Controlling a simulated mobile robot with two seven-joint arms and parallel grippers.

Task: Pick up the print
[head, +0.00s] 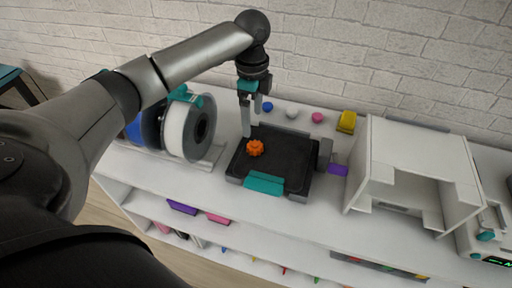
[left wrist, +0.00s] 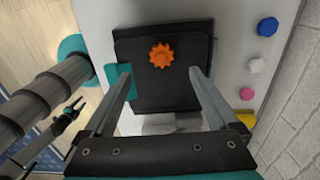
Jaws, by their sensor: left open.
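The print is a small orange gear-shaped piece (head: 255,148) lying on the black print bed (head: 290,152). It also shows in the left wrist view (left wrist: 161,56), near the middle of the bed's visible part, beyond the fingertips. My left gripper (head: 249,118) is above the far left part of the bed, pointing down, apart from the print. In the left wrist view its two fingers (left wrist: 160,75) are spread wide with nothing between them.
Filament spools (head: 187,130) stand left of the bed. A white open-fronted enclosure (head: 400,165) stands to the right, with a purple block (head: 338,170) beside it. Blue (head: 267,106), white and pink knobs and a yellow block (head: 347,122) line the back near the brick wall.

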